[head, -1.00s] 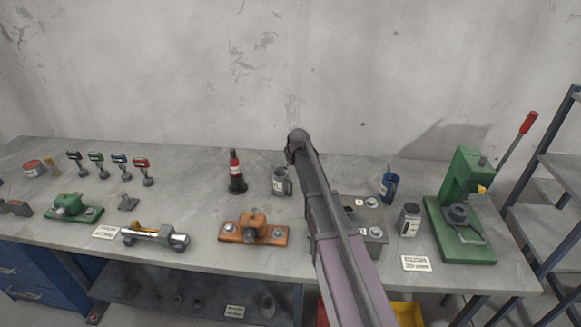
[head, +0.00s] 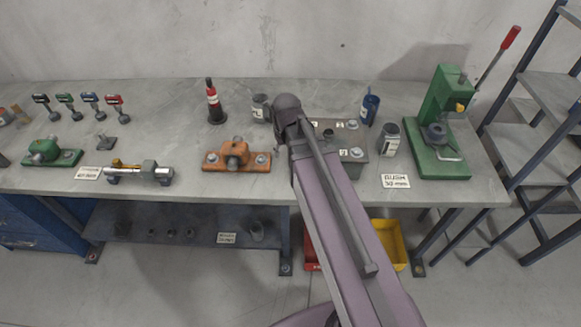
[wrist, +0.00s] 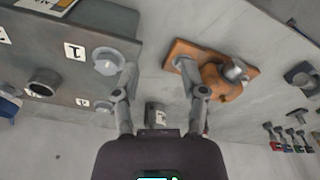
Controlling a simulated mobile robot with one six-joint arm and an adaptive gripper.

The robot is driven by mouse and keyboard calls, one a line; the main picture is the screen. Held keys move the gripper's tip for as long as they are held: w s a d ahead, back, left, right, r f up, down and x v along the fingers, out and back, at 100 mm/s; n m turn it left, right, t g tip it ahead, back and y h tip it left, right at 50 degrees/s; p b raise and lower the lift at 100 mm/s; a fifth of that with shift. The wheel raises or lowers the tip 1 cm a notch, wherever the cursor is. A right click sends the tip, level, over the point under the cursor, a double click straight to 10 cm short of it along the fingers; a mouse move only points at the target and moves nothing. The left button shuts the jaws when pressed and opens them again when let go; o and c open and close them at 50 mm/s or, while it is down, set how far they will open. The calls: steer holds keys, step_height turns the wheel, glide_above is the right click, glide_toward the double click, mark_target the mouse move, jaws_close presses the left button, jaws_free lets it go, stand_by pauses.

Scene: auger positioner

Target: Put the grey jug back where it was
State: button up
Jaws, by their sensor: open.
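The grey jug (head: 260,107) stands upright on the bench, right of the dark red-topped bottle (head: 215,105), its right side close to or behind my arm in the head view. A grey labelled vessel, apparently this jug (wrist: 156,114), also shows in the wrist view beyond the gripper base, between the finger linkages. My gripper (wrist: 157,68) is open, its two fingers spread with bare bench between the tips. It is hidden behind my arm in the head view. I cannot tell how high it is above the bench.
An orange fixture (head: 236,155) lies left of my arm, and a grey block with numbered sockets (head: 355,165) lies right. Another grey vessel (head: 257,232) stands on the lower shelf.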

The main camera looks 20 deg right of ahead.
steer(key=s+m+g, duration=0.1)
steer(key=s, duration=0.6)
